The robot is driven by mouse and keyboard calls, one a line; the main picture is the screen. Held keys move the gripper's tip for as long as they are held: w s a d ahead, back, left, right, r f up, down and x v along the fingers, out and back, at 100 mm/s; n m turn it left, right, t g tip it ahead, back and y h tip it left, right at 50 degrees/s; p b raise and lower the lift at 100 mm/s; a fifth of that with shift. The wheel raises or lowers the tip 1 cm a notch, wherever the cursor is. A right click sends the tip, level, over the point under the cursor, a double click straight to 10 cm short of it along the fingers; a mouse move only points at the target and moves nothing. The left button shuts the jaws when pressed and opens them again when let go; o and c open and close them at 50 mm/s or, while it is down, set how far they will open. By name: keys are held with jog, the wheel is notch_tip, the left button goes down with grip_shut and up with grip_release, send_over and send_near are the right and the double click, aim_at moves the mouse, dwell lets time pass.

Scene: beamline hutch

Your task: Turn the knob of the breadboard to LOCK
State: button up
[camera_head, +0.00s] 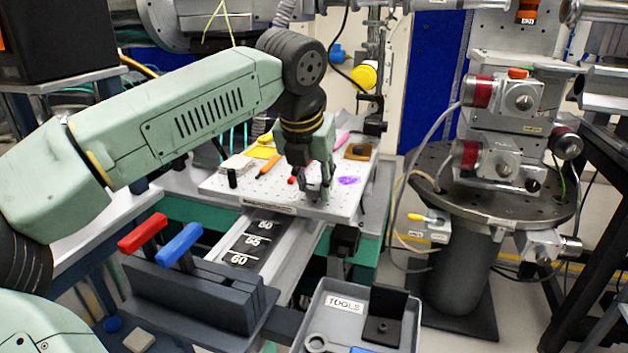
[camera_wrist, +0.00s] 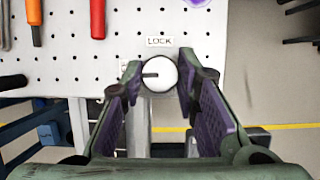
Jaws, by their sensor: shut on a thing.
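The perforated breadboard (camera_head: 335,207) lies at the middle of the head view, and its pale surface (camera_wrist: 120,17) fills the top left of the wrist view. A round white knob (camera_wrist: 160,77) sits at its edge. The knob's dark mark points left, towards a small label that is mostly hidden by a finger. The LOCK label (camera_wrist: 160,42) is just above the knob in the picture. My gripper (camera_wrist: 160,70) has one finger on each side of the knob and is shut on it. In the head view my gripper (camera_head: 315,192) hides the knob.
Orange (camera_wrist: 33,22) and red (camera_wrist: 97,18) handled tools lie on the board left of the knob. Red (camera_head: 143,233) and blue (camera_head: 180,244) handles stand in a dark block in front. A TOOLS tray (camera_head: 322,341) is at the lower middle. A round metal stage (camera_head: 470,215) stands right.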

grip_shut()
jog(key=m+h+p, duration=0.1)
jog(key=m, duration=0.1)
jog(key=m+g+p, duration=0.1)
jog(key=m+p, duration=0.1)
jog(key=shift+w+r+m+h, duration=0.1)
jog(key=shift+r+m+h, duration=0.05)
jog(key=shift+m+h, duration=0.25)
grip_release()
jog(key=m+p, duration=0.1)
jog(key=m, duration=0.1)
jog(key=m+g+h+p, duration=0.1)
jog(key=m+p, duration=0.1)
jog(key=shift+w+a+m+g, duration=0.1)
jog(key=shift+m+g, duration=0.2)
jog(key=m+p, duration=0.1)
jog(key=m, duration=0.1)
jog(key=m+g+p, duration=0.1)
jog(key=m, duration=0.1)
jog(key=shift+w+m+g+p, duration=0.1)
jog(key=shift+m+g+p, duration=0.2)
jog(key=shift+p, duration=0.05)
grip_shut()
jog(key=shift+w+m+g+p, duration=0.1)
jog(key=shift+m+g+p, duration=0.8)
jog(key=shift+m, duration=1.1)
grip_release()
jog(key=o, duration=1.1)
jog(key=shift+o, duration=0.2)
